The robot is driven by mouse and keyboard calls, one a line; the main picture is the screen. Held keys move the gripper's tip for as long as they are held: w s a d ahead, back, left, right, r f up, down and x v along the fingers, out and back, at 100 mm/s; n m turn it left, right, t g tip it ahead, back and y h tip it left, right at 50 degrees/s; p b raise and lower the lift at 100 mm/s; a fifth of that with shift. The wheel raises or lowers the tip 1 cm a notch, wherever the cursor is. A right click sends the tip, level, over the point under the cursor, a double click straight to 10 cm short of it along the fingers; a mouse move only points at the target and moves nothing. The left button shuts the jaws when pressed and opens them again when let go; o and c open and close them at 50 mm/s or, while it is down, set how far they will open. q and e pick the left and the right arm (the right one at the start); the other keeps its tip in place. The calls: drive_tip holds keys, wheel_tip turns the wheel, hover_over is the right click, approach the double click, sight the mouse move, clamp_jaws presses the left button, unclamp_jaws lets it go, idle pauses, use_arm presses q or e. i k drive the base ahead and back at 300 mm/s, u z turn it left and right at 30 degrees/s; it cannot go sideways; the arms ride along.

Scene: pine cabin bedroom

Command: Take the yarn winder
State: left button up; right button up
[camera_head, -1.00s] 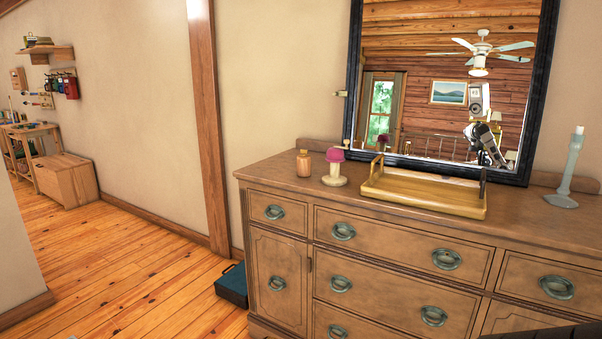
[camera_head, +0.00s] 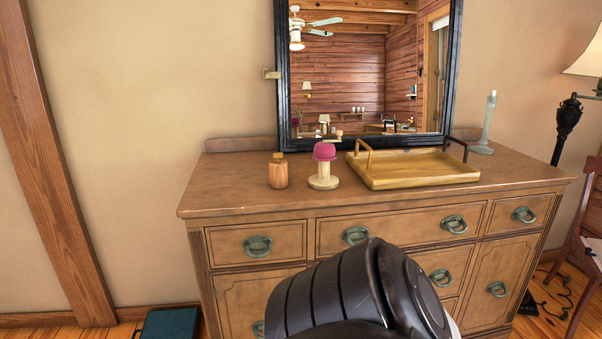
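What looks like the yarn winder (camera_head: 324,168), a cream stand with a round base and a pink top, stands upright on the dresser top (camera_head: 230,187). It is between a small wooden bottle (camera_head: 278,172) and a wooden tray (camera_head: 420,182), apart from both. Nothing touches it. A dark link of one of my arms rises at the bottom centre in front of the dresser and hides some drawers. Neither of my grippers shows.
A framed mirror (camera_head: 282,90) stands behind the tray. A pale candlestick (camera_head: 487,125) is at the dresser's back right. A floor lamp (camera_head: 567,130) and a chair (camera_head: 588,230) stand at the right. A teal box (camera_head: 170,324) lies on the floor at left.

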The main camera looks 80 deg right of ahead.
sight(322, 181)
drive_tip(key=z, duration=1.05)
drive_tip(key=i, duration=1.3)
drive_tip(key=z, duration=1.2)
